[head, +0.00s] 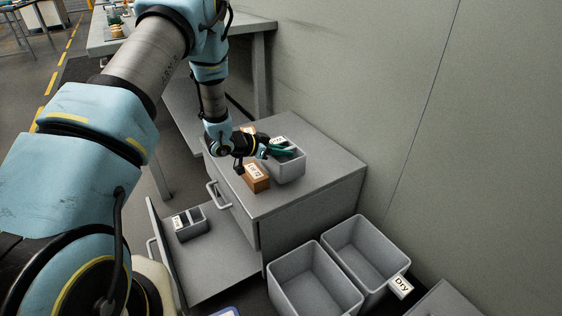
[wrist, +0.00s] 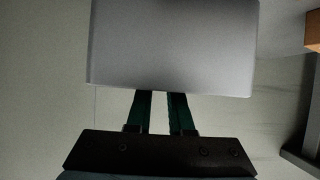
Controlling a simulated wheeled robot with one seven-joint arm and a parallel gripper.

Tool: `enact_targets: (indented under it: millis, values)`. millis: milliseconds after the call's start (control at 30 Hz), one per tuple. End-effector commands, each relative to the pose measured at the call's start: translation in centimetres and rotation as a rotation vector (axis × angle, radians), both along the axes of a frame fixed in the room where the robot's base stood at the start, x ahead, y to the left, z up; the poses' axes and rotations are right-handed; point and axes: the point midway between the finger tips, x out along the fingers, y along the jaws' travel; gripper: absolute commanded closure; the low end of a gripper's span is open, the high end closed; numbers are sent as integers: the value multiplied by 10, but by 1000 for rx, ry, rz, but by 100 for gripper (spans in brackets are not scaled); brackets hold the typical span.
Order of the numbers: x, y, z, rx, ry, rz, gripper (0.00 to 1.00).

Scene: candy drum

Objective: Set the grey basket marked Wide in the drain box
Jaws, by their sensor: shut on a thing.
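A grey basket (head: 290,168) is at the cabinet top, with a small white label near its rim that I cannot read. My gripper (head: 283,151) has its green fingers shut on this basket's rim. In the wrist view the basket (wrist: 175,45) fills the upper middle, with the gripper's fingers (wrist: 160,100) running up to it. I cannot tell whether its base touches the cabinet top. Two large open grey boxes stand on the floor: one (head: 278,283) with no label in sight, the other (head: 338,230) beside a tag reading "Dry" (head: 401,287). Both look empty.
An orange-brown labelled box (head: 256,178) stands just left of the basket on the cabinet (head: 325,178); another shows partly behind the arm. A lower drawer (head: 215,268) is open, with a small grey labelled container (head: 190,225) in it. A wall rises at right.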

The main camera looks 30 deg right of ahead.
Motion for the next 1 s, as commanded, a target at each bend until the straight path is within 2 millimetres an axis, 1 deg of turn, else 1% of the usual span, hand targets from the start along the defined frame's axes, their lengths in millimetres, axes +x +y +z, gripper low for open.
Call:
enact_targets:
  millis: [267, 533, 667, 700, 933, 1000]
  values:
    - [0, 0, -35, 1, 1, 0, 100]
    - [0, 0, -36, -1, -1, 1, 100]
    - [0, 0, -40, -1, -1, 2, 100]
    - [0, 0, -39, 0, -1, 2, 77]
    - [0, 0, -39, 0, 0, 1, 51]
    - [0, 0, -39, 0, 0, 1, 50]
